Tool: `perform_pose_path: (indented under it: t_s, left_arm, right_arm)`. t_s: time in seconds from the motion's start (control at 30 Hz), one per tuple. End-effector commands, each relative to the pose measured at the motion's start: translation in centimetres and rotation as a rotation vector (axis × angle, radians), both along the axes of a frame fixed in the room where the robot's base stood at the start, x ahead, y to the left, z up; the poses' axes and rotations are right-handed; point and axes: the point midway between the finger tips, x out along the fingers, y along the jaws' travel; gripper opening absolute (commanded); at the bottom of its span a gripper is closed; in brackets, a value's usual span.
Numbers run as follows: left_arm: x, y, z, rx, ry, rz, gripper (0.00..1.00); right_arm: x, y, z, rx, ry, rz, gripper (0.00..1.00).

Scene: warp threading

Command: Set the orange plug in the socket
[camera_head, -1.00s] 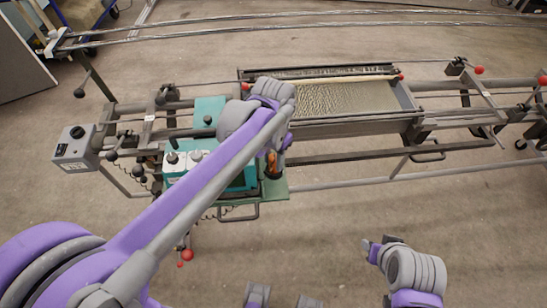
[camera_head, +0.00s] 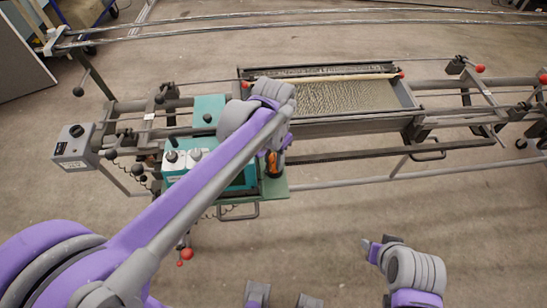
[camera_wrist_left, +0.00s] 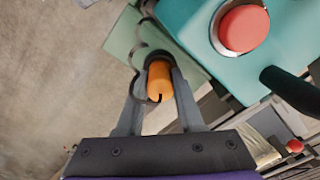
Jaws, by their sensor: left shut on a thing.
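The orange plug (camera_wrist_left: 159,82) is between the two fingers of my left gripper (camera_wrist_left: 158,92), which is shut on it. In the head view the plug (camera_head: 273,164) shows just below the left gripper (camera_head: 275,152), over the green plate. In the wrist view a dark round socket (camera_wrist_left: 157,57) on the green plate (camera_wrist_left: 124,38) shows just beyond the plug and lines up with it. How deep the plug sits in the socket is hidden. My right gripper (camera_head: 371,249) is low at right, away from the machine; its finger gap is not clear.
A teal box (camera_wrist_left: 190,20) with a red button (camera_wrist_left: 243,28) and a black lever (camera_wrist_left: 290,90) stands close beside the socket. A grey control box (camera_head: 76,147) is at left. A framed tray (camera_head: 350,98) lies behind.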

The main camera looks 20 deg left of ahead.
Motion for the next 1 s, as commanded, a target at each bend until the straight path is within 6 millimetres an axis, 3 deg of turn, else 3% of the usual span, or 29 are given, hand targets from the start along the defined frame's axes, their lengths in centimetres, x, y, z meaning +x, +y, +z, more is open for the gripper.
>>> perform_pose_path:
  t_s: [1.0]
  left_arm:
    - [0.01,0.00,-0.65,0.000,0.000,0.000,0.00]
  right_arm:
    - [-0.09,0.00,-0.44,0.000,0.002,0.000,0.45]
